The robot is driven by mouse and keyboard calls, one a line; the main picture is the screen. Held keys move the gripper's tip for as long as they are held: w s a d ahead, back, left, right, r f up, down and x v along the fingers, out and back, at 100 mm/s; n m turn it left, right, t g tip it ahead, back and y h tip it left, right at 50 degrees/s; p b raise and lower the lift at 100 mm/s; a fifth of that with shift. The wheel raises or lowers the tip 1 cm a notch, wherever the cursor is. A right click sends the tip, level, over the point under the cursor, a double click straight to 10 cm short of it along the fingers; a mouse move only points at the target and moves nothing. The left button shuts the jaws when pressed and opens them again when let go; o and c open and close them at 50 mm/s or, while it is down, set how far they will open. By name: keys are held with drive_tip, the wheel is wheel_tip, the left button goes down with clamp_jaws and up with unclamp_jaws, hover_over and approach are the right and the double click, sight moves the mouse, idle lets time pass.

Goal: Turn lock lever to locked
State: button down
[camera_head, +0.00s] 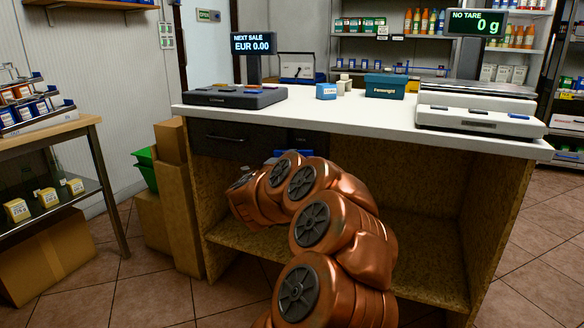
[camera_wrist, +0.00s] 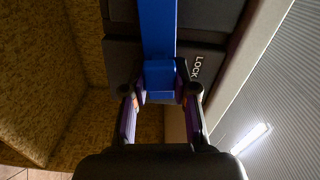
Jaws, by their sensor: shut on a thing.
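The blue lock lever (camera_wrist: 158,35) runs from the top edge to the middle of the wrist view, in front of a dark lock plate (camera_wrist: 122,58). White lettering reading LOCK, perhaps cut off, shows on the plate right of the lever. My gripper (camera_wrist: 160,92) is shut on the lever's near end, one finger on each side. In the head view my copper arm reaches the counter front below the dark drawer panel (camera_head: 228,141) and hides my gripper. A small blue patch (camera_head: 291,153) shows above the arm; I cannot tell if it is the lever.
The white counter top (camera_head: 380,117) overhangs the front and carries a keypad (camera_head: 235,96), a blue box (camera_head: 386,86) and a scale (camera_head: 478,119). An open wooden shelf (camera_head: 430,268) lies below. Cardboard boxes (camera_head: 178,215) stand left; a display table (camera_head: 70,131) is further left.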

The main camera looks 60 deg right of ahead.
drive_tip(key=shift+r+m+b, duration=0.15)
drive_tip(key=shift+m+b, duration=0.2)
drive_tip(key=shift+m, duration=0.45)
drive_tip(key=shift+r, duration=0.15)
drive_tip(key=c, duration=0.9)
unclamp_jaws()
drive_tip(key=shift+a, duration=0.1)
drive_tip(key=shift+s+a, duration=0.3)
drive_tip(key=shift+a, duration=1.65)
drive_tip(key=shift+s+a, duration=0.35)
drive_tip(key=shift+a, duration=1.55)
drive_tip(key=shift+s+a, duration=0.3)
drive_tip(key=shift+a, duration=1.65)
